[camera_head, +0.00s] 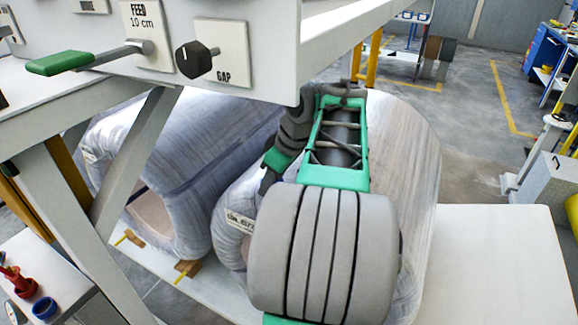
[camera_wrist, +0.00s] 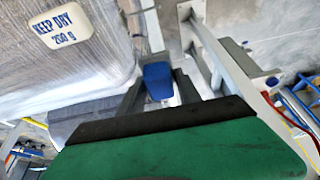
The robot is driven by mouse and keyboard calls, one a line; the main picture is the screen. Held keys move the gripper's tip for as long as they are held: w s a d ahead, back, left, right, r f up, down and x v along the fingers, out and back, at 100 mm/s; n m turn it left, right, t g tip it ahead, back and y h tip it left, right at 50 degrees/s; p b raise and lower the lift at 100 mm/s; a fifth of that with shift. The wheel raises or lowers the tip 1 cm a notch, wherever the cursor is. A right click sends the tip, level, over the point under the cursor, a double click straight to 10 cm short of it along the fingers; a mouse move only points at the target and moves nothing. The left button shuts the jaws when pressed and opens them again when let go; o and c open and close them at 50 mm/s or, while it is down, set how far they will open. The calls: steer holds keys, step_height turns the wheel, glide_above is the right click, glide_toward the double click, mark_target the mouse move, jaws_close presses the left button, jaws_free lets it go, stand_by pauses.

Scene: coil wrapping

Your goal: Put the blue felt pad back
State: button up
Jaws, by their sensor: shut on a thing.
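The blue felt pad (camera_wrist: 157,80) shows in the wrist view as a small blue block between the two dark fingers of my gripper (camera_wrist: 158,88). My gripper is shut on it. Pale framework lies beyond the pad, and I cannot tell whether the pad touches anything there. In the head view my arm reaches down among the wrapped coils, and I cannot make out the fingers or the pad. I cannot identify the pad's own place in either view.
A wrapped coil (camera_head: 410,150) stands close to my arm, and another coil (camera_head: 200,150) is on the left. A machine panel with a green-handled lever (camera_head: 60,63) and a GAP knob (camera_head: 196,60) overhangs them. A "KEEP DRY" label (camera_wrist: 65,30) is close by in the wrist view.

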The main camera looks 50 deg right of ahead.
steer(key=shift+s+d+r, duration=0.85)
steer(key=shift+s+d, duration=0.15)
steer(key=shift+d, duration=0.2)
steer(key=w+d+f+p, duration=0.1)
steer(key=w+d+f, duration=0.5)
steer(key=d+f, duration=0.1)
steer(key=w+d+f+p, duration=0.1)
steer(key=w+d+f, duration=0.2)
steer(key=shift+d+f+p, duration=0.15)
steer(key=shift+p, duration=0.2)
step_height(320, 180, down, 3)
steer(key=shift+r+p, duration=0.15)
steer(key=shift+p, duration=0.2)
steer(key=shift+f+b, duration=0.3)
steer(key=shift+f, duration=0.05)
steer(key=o, duration=1.2)
steer(key=shift+r, duration=0.1)
